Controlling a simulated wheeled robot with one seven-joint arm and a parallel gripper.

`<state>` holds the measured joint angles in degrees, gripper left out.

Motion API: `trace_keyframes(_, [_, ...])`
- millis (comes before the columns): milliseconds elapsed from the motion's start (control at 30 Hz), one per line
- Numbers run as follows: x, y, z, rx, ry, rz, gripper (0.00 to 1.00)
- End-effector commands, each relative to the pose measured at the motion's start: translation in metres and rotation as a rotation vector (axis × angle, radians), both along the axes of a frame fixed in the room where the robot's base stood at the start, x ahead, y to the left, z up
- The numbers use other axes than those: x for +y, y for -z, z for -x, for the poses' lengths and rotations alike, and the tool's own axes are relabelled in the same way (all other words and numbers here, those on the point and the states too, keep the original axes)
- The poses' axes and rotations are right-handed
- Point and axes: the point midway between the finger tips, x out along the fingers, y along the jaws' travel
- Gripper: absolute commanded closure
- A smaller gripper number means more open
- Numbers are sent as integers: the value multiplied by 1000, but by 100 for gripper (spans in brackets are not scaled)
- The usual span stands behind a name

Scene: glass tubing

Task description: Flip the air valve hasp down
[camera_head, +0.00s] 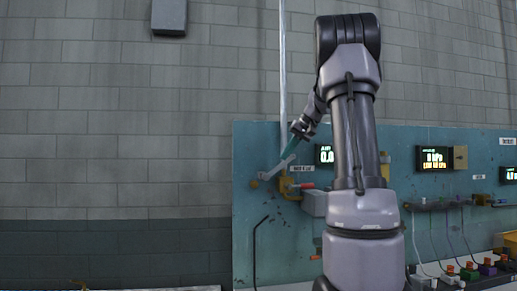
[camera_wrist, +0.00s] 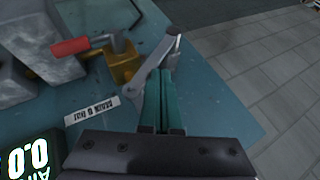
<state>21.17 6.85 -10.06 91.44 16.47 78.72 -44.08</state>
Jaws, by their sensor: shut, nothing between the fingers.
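The hasp is a grey metal bar (camera_wrist: 152,68) beside a brass valve body (camera_wrist: 121,64) with a red handle (camera_wrist: 70,47). In the head view the hasp (camera_head: 275,171) slants from upper right to lower left on the teal panel, left of the brass valve (camera_head: 286,187) and red handle (camera_head: 302,185). My gripper (camera_wrist: 160,74) has its green fingers together, with nothing between them. The fingertips lie right alongside the hasp bar and overlap it in view; I cannot tell whether they touch. In the head view my gripper (camera_head: 287,157) reaches the hasp from above.
The teal panel (camera_head: 258,145) carries a white label (camera_wrist: 92,108) and a lit display (camera_wrist: 32,158) near the valve. A black bent rod (camera_head: 256,245) is below the hasp. A thin vertical pipe (camera_head: 283,70) rises above it.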

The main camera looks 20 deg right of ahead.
Motion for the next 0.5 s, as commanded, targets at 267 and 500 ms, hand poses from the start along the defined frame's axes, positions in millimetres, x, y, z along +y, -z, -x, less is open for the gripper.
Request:
trace_keyframes(267, [-23, 24, 4, -49, 5, -260, 100])
trace_keyframes(500, [-33, 43, 7, -88, 4, -450, 100])
